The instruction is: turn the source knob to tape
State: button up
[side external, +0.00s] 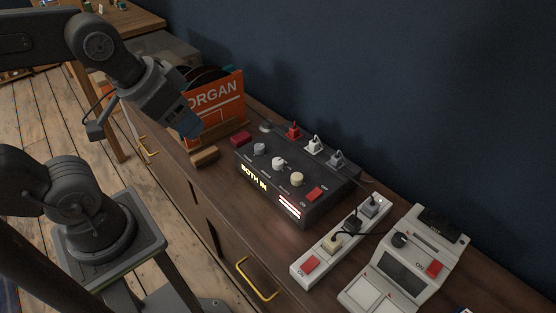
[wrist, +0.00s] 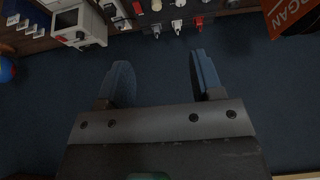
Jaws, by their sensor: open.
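A dark box (side external: 268,196) sits on the wooden cabinet top, with a grey knob (side external: 259,149), a pale grey knob (side external: 279,164) and a cream knob (side external: 297,180) on its top. Its lit front display seems to read "BOTH IN". The knob labels are too small to read, so I cannot tell which is the source knob. My gripper (side external: 187,124) is left of the box, in front of the orange record sleeve, and touches no knob. In the wrist view, my gripper (wrist: 160,68) is open and empty, with the box cut off at the top edge.
An orange "ORGAN" record sleeve (side external: 216,100) stands in a wooden holder left of the box. Red, white and grey plugs stand behind the knobs, near the dark wall. A power strip (side external: 318,250) and a grey device (side external: 362,290) lie to the right. A wood block (side external: 204,156) lies in front.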

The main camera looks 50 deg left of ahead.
jog(key=w+n+g, duration=0.1)
jog(key=w+n, duration=0.1)
jog(key=w, duration=0.4)
jog(key=n+g, duration=0.5)
jog(key=n, duration=0.2)
send_over(278, 161)
notch_tip(278, 161, down, 16)
notch_tip(278, 161, down, 14)
jog(key=shift+a+f, duration=0.1)
jog(key=shift+f, duration=0.15)
jog(key=shift+c, duration=0.3)
jog(key=c, duration=0.9)
jog(key=shift+o, duration=0.2)
